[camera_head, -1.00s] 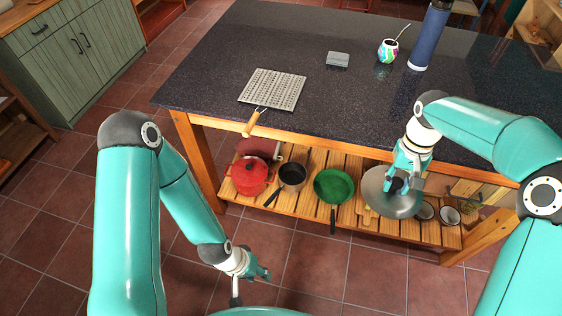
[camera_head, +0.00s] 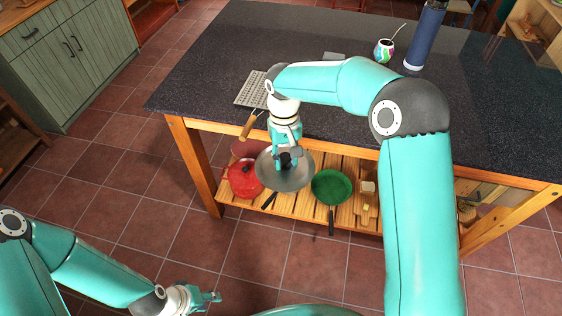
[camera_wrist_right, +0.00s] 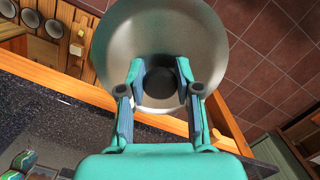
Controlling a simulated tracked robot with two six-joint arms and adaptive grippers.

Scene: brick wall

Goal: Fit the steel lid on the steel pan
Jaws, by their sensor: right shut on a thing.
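My right gripper (camera_head: 285,160) is shut on the dark knob (camera_wrist_right: 160,83) of the steel lid (camera_head: 304,170). The wide, round lid also fills the top middle of the right wrist view (camera_wrist_right: 113,40), with the gripper's fingers (camera_wrist_right: 160,78) on either side of the knob. In the head view the lid hangs over the lower shelf, between the red pot and the green pan. The steel pan is hidden under it except for its dark handle (camera_head: 268,202). I cannot tell whether lid and pan touch. My left gripper (camera_head: 207,297) is low over the floor, away from both; its jaw opening is unclear.
On the slatted shelf (camera_head: 284,204) are a red pot (camera_head: 243,182) to the left and a green pan (camera_head: 331,187) to the right. The dark worktop (camera_head: 215,80) overhangs behind. A wire grill with a wooden handle (camera_head: 249,125) sticks out over its front edge.

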